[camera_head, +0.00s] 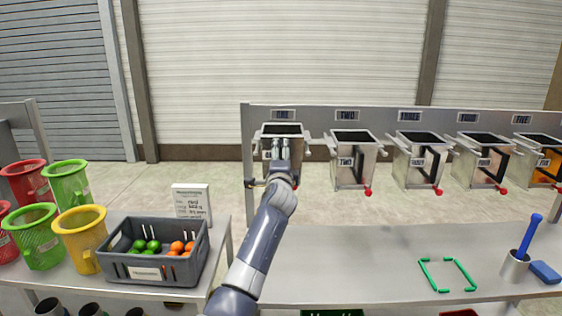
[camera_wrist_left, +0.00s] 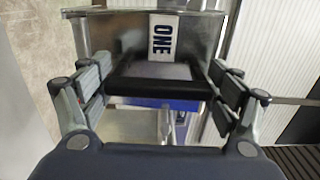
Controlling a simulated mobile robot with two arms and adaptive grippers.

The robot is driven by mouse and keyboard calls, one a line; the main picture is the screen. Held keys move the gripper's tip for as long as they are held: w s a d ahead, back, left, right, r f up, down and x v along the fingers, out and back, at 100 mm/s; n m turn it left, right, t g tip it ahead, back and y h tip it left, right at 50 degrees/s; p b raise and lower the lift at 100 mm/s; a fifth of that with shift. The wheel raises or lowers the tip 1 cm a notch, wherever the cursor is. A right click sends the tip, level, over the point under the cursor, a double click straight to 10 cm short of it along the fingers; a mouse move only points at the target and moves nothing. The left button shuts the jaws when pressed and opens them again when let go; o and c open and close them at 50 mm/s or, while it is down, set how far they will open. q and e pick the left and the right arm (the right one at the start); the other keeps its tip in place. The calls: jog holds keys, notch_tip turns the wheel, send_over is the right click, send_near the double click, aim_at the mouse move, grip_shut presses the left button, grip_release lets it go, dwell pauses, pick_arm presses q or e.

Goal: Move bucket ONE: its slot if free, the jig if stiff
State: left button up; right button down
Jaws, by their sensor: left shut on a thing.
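Bucket ONE (camera_head: 266,156) is a grey metal bucket under the ONE tag (camera_head: 283,114) on the rail, upright and partly hidden by my left arm. In the left wrist view its front (camera_wrist_left: 110,40) carries the ONE label, with a black handle (camera_wrist_left: 160,88) below it. My left gripper (camera_head: 281,150) is shut on this handle, with a finger pair at each end. I cannot tell whether the bucket is still seated on its mount. A green bracket outline (camera_head: 423,272) lies on the grey table at right; its inside is empty. My right gripper is not in view.
Buckets TWO (camera_head: 345,172), THREE (camera_head: 409,172), FOUR and FIVE hang along the rail (camera_head: 310,112) to the right, with red-tipped levers. The table (camera_head: 340,265) is mostly clear. A cup with a blue-handled tool (camera_head: 531,235) stands right. A crate (camera_head: 150,268) and coloured mesh buckets stand left.

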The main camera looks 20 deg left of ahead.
pick_arm(q)
jog(key=shift+f+b, duration=0.65)
jog(key=shift+f, duration=0.2)
dwell(0.4)
jog(key=o, duration=1.5)
jog(key=shift+o, duration=0.3)
jog(key=shift+s, duration=0.1)
